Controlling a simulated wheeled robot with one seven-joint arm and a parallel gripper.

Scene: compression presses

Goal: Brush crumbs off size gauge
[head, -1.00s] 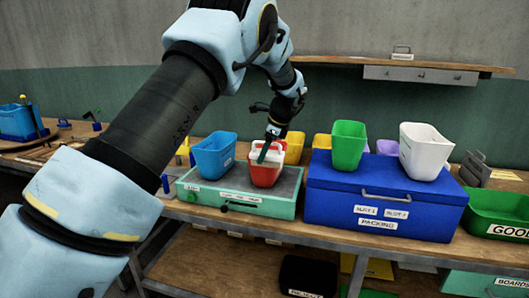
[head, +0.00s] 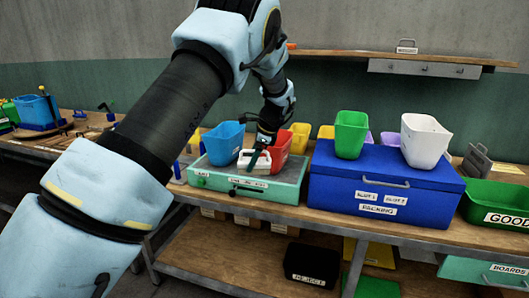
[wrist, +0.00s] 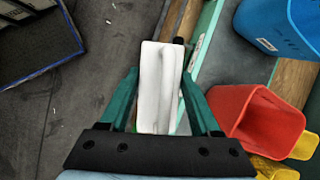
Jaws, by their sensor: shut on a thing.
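My gripper (head: 257,157) has its teal fingers closed around a white block with a raised handle (head: 245,160), which looks like the brush; no bristles show. In the wrist view the white block (wrist: 158,85) sits between both fingers. A flat teal box with a dark grey top (head: 230,184), apparently the size gauge, stands at the bench's front edge; its labels are too small to read. In the head view the white block appears over the front of this top; I cannot tell whether it touches. No crumbs can be made out.
A blue bin (head: 222,142) and a red bin (head: 281,150) stand by the teal box's rear, close to my gripper. A large blue packing box (head: 330,187) to the right carries a green bin (head: 351,134) and a white bin (head: 425,142). The floor in front is open.

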